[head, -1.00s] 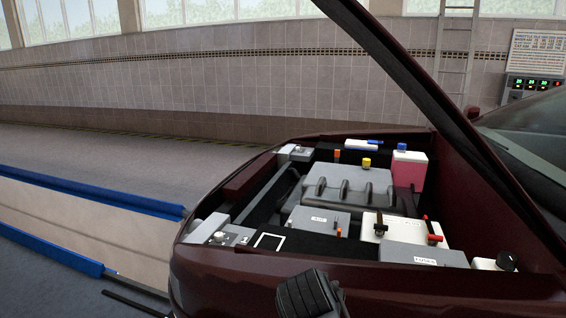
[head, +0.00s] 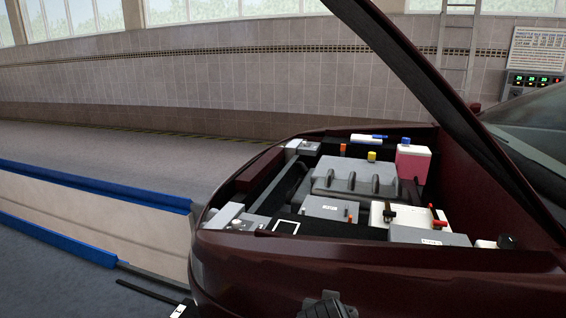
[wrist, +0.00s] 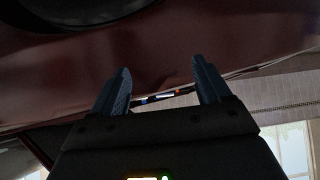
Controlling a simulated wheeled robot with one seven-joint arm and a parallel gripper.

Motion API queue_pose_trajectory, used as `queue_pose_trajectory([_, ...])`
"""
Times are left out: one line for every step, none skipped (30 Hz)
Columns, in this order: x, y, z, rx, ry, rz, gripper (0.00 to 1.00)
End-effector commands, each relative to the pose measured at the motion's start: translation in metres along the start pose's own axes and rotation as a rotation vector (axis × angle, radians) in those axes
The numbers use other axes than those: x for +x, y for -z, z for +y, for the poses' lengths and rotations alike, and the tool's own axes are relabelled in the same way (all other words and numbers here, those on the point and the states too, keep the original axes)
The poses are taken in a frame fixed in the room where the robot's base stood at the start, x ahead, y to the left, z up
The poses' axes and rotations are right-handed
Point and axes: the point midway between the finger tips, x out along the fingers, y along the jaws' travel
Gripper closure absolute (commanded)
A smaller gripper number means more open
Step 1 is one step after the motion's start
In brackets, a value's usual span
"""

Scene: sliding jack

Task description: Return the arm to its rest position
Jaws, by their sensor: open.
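My gripper (wrist: 161,68) shows in the wrist view with its two dark fingers spread apart and nothing between them. A dark red car body surface (wrist: 150,40) fills the upper part of that view, beyond the fingertips. In the head view, a small dark part of my arm shows at the bottom edge, in front of the car's front end. The gripper's fingers cannot be made out there, and most of the arm is out of view.
The dark red car (head: 350,268) stands with its hood raised and engine bay open, holding a grey engine cover (head: 352,182) and a pink reservoir (head: 412,165). A blue-edged pit (head: 95,185) lies to the left. Floor beyond it is clear.

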Motion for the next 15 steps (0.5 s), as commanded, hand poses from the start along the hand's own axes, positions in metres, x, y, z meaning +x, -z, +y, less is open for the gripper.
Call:
queue_pose_trajectory([0.001,-0.009,0.006,-0.008,0.005,0.002,0.23])
queue_pose_trajectory([0.002,-0.013,0.009,-0.013,0.008,0.005,0.23])
queue_pose_trajectory([0.003,-0.020,0.014,-0.020,0.015,0.009,0.23])
queue_pose_trajectory([0.003,-0.024,0.017,-0.024,0.020,0.012,0.23])
queue_pose_trajectory([0.003,-0.030,0.021,-0.029,0.025,0.016,0.23])
queue_pose_trajectory([0.003,-0.038,0.026,-0.037,0.031,0.020,0.23])
queue_pose_trajectory([0.003,-0.043,0.030,-0.043,0.038,0.026,0.23])
queue_pose_trajectory([0.002,-0.050,0.035,-0.051,0.043,0.029,0.23])
queue_pose_trajectory([0.001,-0.060,0.042,-0.059,0.053,0.035,0.23])
queue_pose_trajectory([0.000,-0.067,0.048,-0.065,0.061,0.041,0.23])
queue_pose_trajectory([-0.001,-0.076,0.054,-0.074,0.068,0.047,0.23])
queue_pose_trajectory([-0.005,-0.088,0.063,-0.085,0.081,0.056,0.23])
queue_pose_trajectory([-0.007,-0.098,0.070,-0.093,0.091,0.063,0.23])
queue_pose_trajectory([-0.011,-0.107,0.077,-0.101,0.100,0.071,0.23])
queue_pose_trajectory([-0.017,-0.119,0.085,-0.110,0.114,0.083,0.23])
